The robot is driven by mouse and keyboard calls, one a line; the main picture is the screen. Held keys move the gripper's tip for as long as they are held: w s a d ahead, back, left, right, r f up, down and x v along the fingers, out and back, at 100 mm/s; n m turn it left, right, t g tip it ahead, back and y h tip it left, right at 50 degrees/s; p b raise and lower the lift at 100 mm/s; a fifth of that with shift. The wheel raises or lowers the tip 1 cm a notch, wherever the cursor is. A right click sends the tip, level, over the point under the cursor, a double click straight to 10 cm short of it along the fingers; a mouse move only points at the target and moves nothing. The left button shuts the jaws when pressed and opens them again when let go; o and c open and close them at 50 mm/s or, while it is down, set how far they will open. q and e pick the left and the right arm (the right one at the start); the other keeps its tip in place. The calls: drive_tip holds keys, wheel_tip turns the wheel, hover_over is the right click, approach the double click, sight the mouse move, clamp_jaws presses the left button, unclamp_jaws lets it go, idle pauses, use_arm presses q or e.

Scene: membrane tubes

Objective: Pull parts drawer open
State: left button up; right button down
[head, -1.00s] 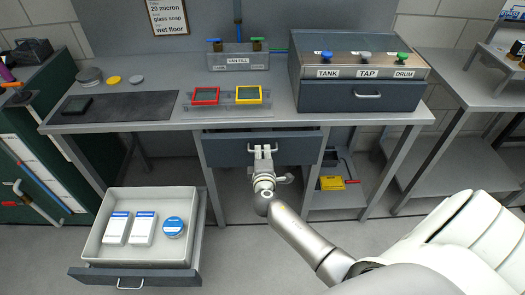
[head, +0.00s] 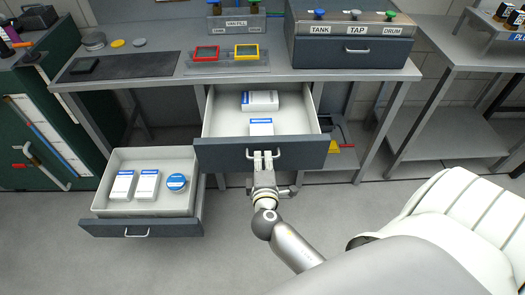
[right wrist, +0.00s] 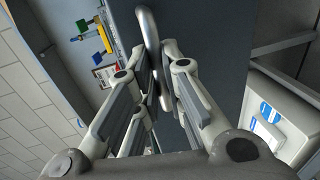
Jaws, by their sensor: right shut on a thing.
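The parts drawer (head: 225,157) under the bench stands well open in the head view, with a dark front and pale inside. White boxes with blue labels lie in it, one at the back (head: 260,101) and one nearer the front (head: 261,127). My right gripper (head: 263,157) is shut on the drawer's handle (head: 277,154) at the middle of its front. In the right wrist view the metal handle (right wrist: 149,40) runs between the fingers (right wrist: 152,85), with the dark drawer front (right wrist: 222,40) behind. My left gripper is not in view.
A second open drawer (head: 197,195) at lower left holds two boxes and a round tin (head: 176,182). Above is the bench (head: 160,70) with red and yellow frames and a valve box (head: 352,45). The floor in front is clear.

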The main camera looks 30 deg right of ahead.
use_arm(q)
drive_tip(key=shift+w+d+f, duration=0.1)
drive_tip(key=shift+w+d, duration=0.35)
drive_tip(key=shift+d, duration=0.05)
use_arm(e)
drive_tip(key=shift+f+v, duration=0.25)
drive_tip(key=shift+v, duration=0.85)
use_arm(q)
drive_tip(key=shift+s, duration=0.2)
use_arm(e)
drive_tip(key=c, duration=1.5)
unclamp_jaws()
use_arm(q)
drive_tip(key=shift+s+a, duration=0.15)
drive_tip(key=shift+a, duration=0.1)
use_arm(e)
drive_tip(key=v, duration=1.2)
